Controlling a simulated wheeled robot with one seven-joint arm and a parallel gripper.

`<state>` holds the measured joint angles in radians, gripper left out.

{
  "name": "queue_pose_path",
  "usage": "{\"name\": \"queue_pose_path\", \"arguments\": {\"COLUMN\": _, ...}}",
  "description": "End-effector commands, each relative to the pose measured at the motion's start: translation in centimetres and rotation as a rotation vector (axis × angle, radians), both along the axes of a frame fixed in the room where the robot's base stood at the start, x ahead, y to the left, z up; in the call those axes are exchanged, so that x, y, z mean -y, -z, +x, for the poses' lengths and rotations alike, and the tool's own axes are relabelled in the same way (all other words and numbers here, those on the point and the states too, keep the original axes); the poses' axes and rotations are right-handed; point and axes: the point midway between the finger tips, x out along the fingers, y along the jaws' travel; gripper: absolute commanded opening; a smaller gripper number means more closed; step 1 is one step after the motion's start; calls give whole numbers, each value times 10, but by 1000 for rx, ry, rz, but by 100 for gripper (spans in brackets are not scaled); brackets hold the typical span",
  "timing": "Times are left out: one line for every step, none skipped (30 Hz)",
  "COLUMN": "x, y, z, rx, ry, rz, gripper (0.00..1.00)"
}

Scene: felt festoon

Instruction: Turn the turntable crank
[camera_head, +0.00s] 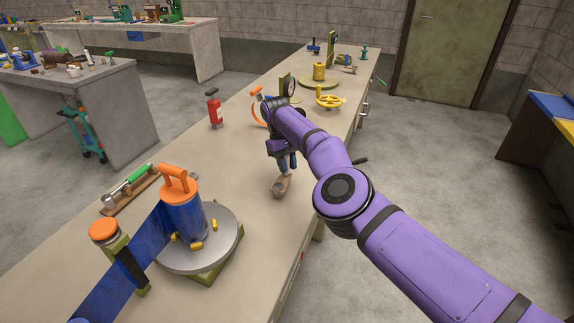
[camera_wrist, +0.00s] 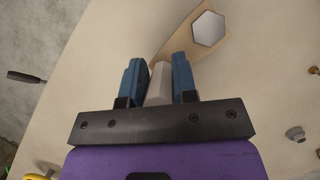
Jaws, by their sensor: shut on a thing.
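The crank is a flat tan arm (camera_head: 282,187) on the bench, at the middle of the head view. In the wrist view its arm (camera_wrist: 176,42) carries a pale hexagonal piece (camera_wrist: 208,28) at one end and an upright pale grip (camera_wrist: 159,86) at the other. My gripper (camera_head: 286,166) points down, its blue fingers on either side of the grip, shut on it (camera_wrist: 160,75). The grey round turntable (camera_head: 222,252) stands at the lower left of the head view, bearing a blue drum (camera_head: 184,215) with an orange handle. Any link between crank and turntable cannot be seen.
A blue strip (camera_head: 120,285) runs from the drum past an orange-capped post (camera_head: 104,232). A red extinguisher-like bottle (camera_head: 214,107) and a yellow wheel (camera_head: 330,101) stand farther along the bench. A dark handle (camera_head: 359,160) juts past the bench's right edge.

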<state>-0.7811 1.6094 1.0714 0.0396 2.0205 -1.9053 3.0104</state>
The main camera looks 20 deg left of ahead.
Motion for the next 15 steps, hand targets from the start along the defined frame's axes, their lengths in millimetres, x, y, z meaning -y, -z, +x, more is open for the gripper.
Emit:
{"name": "queue_pose_path", "arguments": {"x": 2, "y": -1, "z": 2, "rx": 2, "ry": 4, "rz": 1, "gripper": 29}}
{"name": "queue_pose_path", "arguments": {"x": 2, "y": -1, "z": 2, "rx": 2, "ry": 3, "rz": 0, "gripper": 36}}
{"name": "queue_pose_path", "arguments": {"x": 2, "y": -1, "z": 2, "rx": 2, "ry": 3, "rz": 0, "gripper": 45}}
{"name": "queue_pose_path", "arguments": {"x": 2, "y": -1, "z": 2, "rx": 2, "ry": 3, "rz": 0, "gripper": 52}}
{"name": "queue_pose_path", "arguments": {"x": 2, "y": -1, "z": 2, "rx": 2, "ry": 3, "rz": 0, "gripper": 52}}
{"name": "queue_pose_path", "arguments": {"x": 1, "y": 0, "z": 2, "rx": 1, "ry": 2, "rz": 0, "gripper": 52}}
{"name": "queue_pose_path", "arguments": {"x": 1, "y": 0, "z": 2, "rx": 1, "ry": 2, "rz": 0, "gripper": 52}}
{"name": "queue_pose_path", "arguments": {"x": 1, "y": 0, "z": 1, "rx": 1, "ry": 2, "rz": 0, "gripper": 52}}
{"name": "queue_pose_path", "arguments": {"x": 1, "y": 0, "z": 1, "rx": 1, "ry": 1, "rz": 1, "gripper": 52}}
{"name": "queue_pose_path", "arguments": {"x": 1, "y": 0, "z": 1, "rx": 1, "ry": 1, "rz": 1, "gripper": 52}}
{"name": "queue_pose_path", "arguments": {"x": 1, "y": 0, "z": 1, "rx": 1, "ry": 1, "rz": 1, "gripper": 52}}
{"name": "queue_pose_path", "arguments": {"x": 1, "y": 0, "z": 1, "rx": 1, "ry": 0, "rz": 0, "gripper": 52}}
{"name": "queue_pose_path", "arguments": {"x": 1, "y": 0, "z": 1, "rx": 1, "ry": -1, "rz": 0, "gripper": 52}}
{"name": "queue_pose_path", "arguments": {"x": 0, "y": 0, "z": 1, "rx": 1, "ry": -4, "rz": 0, "gripper": 52}}
{"name": "queue_pose_path", "arguments": {"x": 0, "y": 0, "z": 1, "rx": 1, "ry": -8, "rz": 0, "gripper": 52}}
